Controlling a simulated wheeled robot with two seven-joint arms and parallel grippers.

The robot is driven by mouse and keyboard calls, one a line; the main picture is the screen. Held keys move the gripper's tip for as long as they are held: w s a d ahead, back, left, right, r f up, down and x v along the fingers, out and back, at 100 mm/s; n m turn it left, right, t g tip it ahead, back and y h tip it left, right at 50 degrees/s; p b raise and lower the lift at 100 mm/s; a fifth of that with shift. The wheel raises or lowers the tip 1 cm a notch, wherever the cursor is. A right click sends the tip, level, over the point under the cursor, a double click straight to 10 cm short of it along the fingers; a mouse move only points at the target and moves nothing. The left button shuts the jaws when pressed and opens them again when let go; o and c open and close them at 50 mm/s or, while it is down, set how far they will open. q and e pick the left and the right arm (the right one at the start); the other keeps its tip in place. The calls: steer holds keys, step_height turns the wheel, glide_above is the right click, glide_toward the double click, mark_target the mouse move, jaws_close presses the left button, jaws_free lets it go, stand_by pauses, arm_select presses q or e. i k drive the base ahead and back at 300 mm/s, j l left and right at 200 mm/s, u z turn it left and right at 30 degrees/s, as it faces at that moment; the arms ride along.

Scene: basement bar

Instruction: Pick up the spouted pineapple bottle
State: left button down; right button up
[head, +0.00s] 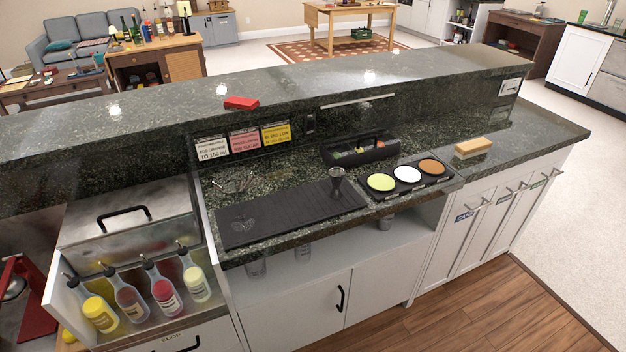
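Several clear bottles with dark pour spouts stand in a row in the steel well at the lower left of the head view. The leftmost bottle (98,312) holds bright yellow liquid. Next to it are a brownish bottle (131,303), a red bottle (166,292) and a pale yellow bottle (197,283) at the right end. Their labels are too small to read, so I cannot tell which of the two yellow ones is pineapple. Neither of my grippers is in view.
A steel lidded bin (130,215) stands behind the bottles. On the counter are a black mat (270,222) with glassware, a jigger (337,180), a rimmer tray (408,187), a garnish caddy (360,153) and a wooden brush (473,147). Wooden floor is clear at the lower right.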

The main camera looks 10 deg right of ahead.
mark_target(93, 306)
steer(key=z, duration=0.35)
steer(key=u, duration=1.8)
